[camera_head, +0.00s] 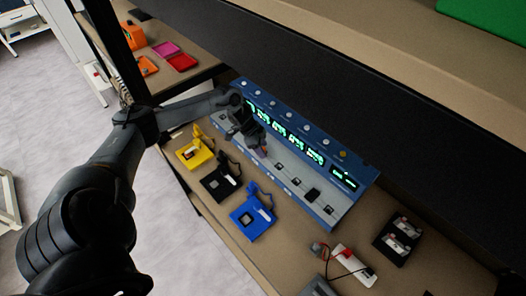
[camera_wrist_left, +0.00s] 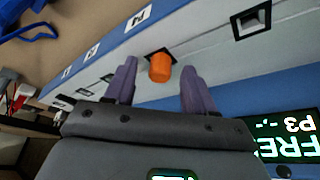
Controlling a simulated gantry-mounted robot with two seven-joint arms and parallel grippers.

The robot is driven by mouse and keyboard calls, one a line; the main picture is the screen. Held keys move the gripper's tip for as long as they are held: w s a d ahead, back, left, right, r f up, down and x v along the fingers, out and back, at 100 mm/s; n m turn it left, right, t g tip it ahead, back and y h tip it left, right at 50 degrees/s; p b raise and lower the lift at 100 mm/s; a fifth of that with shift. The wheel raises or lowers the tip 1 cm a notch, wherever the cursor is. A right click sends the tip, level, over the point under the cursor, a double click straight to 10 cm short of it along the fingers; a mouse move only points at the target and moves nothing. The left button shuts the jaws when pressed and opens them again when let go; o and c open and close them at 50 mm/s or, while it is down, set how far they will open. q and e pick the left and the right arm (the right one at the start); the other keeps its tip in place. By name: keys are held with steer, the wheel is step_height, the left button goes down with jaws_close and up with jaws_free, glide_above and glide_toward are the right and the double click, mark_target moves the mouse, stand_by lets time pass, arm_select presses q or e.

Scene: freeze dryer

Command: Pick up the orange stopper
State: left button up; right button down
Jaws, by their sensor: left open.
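The orange stopper (camera_wrist_left: 160,68) shows in the left wrist view, seated at a dark square port on the sloping grey front of the blue freeze dryer. My left gripper (camera_wrist_left: 154,85) is open, with one purple finger on each side of the stopper and a visible gap to both. In the head view my left gripper (camera_head: 259,148) is over the left part of the freeze dryer (camera_head: 325,212); the stopper is hidden there. My right gripper does not show.
Yellow (camera_head: 190,157), black (camera_head: 216,185) and blue (camera_head: 249,221) devices stand in front of the dryer. A black tray (camera_head: 386,249) and a white device with a red part (camera_head: 352,266) lie to the right. A dark shelf edge (camera_head: 400,130) runs above the dryer.

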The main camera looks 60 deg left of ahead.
arm_select(q)
jaws_close()
steer(key=shift+r, duration=0.2)
